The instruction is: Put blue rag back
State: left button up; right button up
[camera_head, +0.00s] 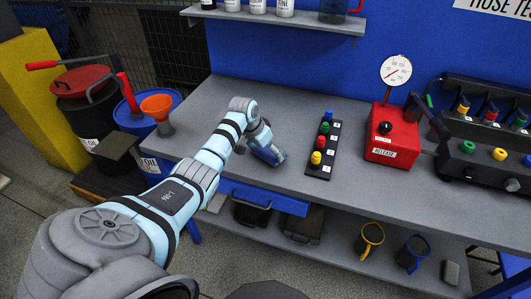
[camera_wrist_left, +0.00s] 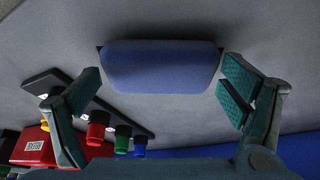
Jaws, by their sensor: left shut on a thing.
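The blue rag (camera_wrist_left: 160,66), a rounded blue bundle, lies between the two finger pads of my left gripper (camera_wrist_left: 160,82) in the left wrist view. In the head view my left gripper (camera_head: 266,150) is low over the grey workbench (camera_head: 230,105), left of the black button strip, and largely hides the rag. Whether the rag touches the bench is hard to tell. My right gripper is not in view.
A black strip with coloured knobs (camera_head: 323,150) stands right of the gripper, then a red gauge box (camera_head: 392,135) and a black console (camera_head: 485,150). An orange funnel (camera_head: 157,105) and blue drum (camera_head: 140,122) stand left. A shelf (camera_head: 275,18) hangs above. The bench's back left is clear.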

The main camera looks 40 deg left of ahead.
pick_arm(q)
jog(key=shift+f, duration=0.5)
jog(key=o, duration=0.7)
jog(key=shift+o, duration=0.2)
jog(key=shift+r, duration=0.15)
jog(key=shift+s+r, duration=0.1)
jog(key=shift+r, duration=0.2)
jog(key=p+v, duration=0.3)
jog(key=v, duration=0.8)
jog(key=shift+r, duration=0.1)
jog(key=shift+d, duration=0.1)
